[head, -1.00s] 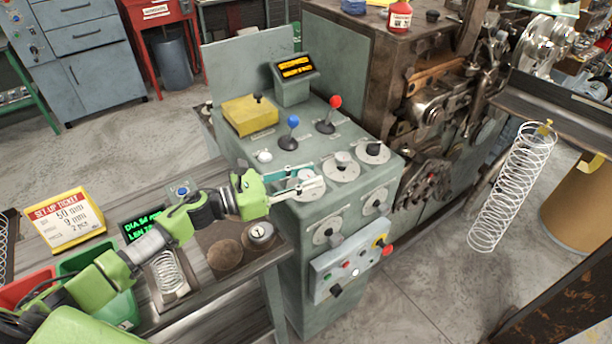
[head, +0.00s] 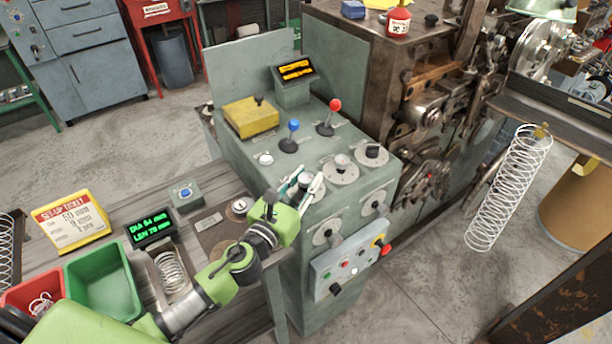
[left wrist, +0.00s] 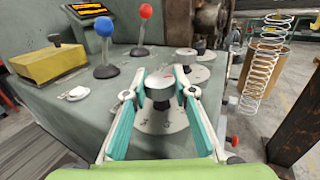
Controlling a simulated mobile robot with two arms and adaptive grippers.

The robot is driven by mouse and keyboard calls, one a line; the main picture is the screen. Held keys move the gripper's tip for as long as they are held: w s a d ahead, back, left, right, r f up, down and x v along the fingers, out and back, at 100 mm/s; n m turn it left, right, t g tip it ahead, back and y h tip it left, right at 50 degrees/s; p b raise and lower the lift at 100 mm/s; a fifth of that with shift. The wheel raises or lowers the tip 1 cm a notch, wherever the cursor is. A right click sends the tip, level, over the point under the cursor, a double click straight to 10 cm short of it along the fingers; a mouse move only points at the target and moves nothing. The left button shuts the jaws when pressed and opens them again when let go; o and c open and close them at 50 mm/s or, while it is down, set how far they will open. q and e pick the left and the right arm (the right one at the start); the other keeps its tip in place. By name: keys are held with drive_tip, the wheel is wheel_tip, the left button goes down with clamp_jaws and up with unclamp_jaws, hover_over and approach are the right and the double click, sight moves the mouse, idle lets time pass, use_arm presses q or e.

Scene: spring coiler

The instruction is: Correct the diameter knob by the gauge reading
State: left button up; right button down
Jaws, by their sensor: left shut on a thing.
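The console (head: 250,160) has several dial knobs. My left gripper (head: 303,181) reaches the leftmost knob on its top. In the left wrist view this grey knob (left wrist: 160,85) has a red mark and stands on a pale dial plate (left wrist: 163,120); my teal-lined fingers (left wrist: 161,94) are closed on its sides. I cannot read which label belongs to it. The gauge display (head: 151,228) shows green text, DIA 54 mm and LEN 78 mm, with a spring (head: 171,271) in the holder below. The set-up ticket (head: 70,221) reads 50 mm on top. My right gripper is out of view.
A blue-topped lever (head: 290,135) and a red-topped lever (head: 330,117) stand behind the knobs. Middle (head: 340,168) and right (head: 372,154) knobs sit close by. A red bin (head: 35,293) and green bin (head: 104,283) are on the bench. A long spring (head: 508,188) hangs at right.

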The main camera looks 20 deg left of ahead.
use_arm(q)
drive_tip(key=shift+n+y, duration=1.1)
drive_tip(key=shift+y, duration=0.6)
drive_tip(key=o, duration=1.1)
drive_tip(key=shift+s, duration=0.1)
drive_tip(key=s, duration=1.1)
drive_tip(key=shift+s, duration=0.4)
drive_tip(key=shift+f, duration=0.1)
